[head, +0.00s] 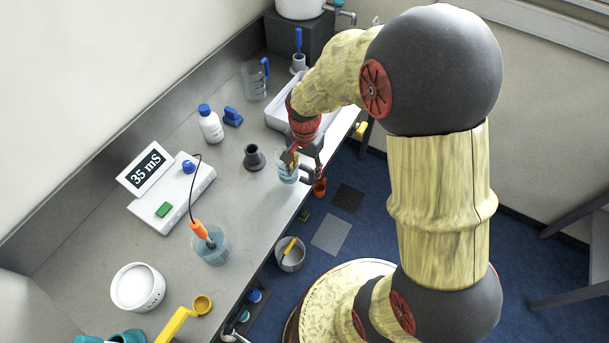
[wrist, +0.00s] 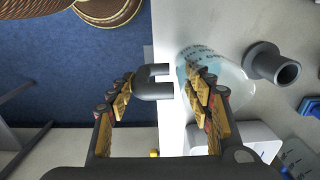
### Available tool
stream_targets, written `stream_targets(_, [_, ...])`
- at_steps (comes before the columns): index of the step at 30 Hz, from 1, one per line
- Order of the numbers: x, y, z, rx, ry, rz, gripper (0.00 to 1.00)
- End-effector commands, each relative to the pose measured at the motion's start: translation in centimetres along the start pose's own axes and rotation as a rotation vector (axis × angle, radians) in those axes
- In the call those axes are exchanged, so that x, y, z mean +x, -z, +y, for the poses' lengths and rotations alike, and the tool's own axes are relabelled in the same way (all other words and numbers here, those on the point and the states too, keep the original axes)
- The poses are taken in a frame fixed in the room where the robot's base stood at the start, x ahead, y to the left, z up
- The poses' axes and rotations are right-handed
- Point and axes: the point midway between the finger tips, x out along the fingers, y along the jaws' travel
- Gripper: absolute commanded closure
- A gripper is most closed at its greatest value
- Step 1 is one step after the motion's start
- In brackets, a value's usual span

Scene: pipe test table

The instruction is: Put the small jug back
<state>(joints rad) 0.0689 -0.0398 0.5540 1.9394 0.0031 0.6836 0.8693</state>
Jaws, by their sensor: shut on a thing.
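The small jug (head: 287,174) is clear and bluish, with a grey handle (head: 310,172), near the table's front edge in the head view. In the wrist view, the jug (wrist: 232,82) is right of centre, with its grey handle (wrist: 155,90) pointing left. My gripper (head: 299,160) reaches down over the jug. In the wrist view, my gripper (wrist: 163,86) is shut on it, one finger at the handle's outer side and the other at the jug's wall. The fingers hide part of the jug. I cannot tell whether its base touches the table.
A grey cone-shaped piece (head: 254,158) stands close left of the jug. A white tray (head: 275,118) lies behind, with a larger blue-handled jug (head: 254,82) beyond. A bottle (head: 210,126), a meter (head: 170,196) and a beaker with a probe (head: 211,250) stand to the left.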

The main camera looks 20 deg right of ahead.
Motion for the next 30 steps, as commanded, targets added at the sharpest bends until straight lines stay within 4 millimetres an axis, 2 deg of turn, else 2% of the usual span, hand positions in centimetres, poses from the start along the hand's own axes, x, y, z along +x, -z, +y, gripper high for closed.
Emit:
stream_targets(6, [1.1, 0.8, -0.4, 0.001, 0.0, 0.0, 0.9])
stream_targets(13, [4.0, 0.8, -0.4, 0.0, 0.0, 0.0, 0.9])
stream_targets(25, [4.5, 0.8, -0.4, 0.0, 0.0, 0.0, 0.9])
stream_targets(26, [4.4, 0.8, -0.4, 0.0, 0.0, 0.0, 0.47])
stream_targets(30, [4.4, 0.8, -0.4, 0.0, 0.0, 0.0, 0.4])
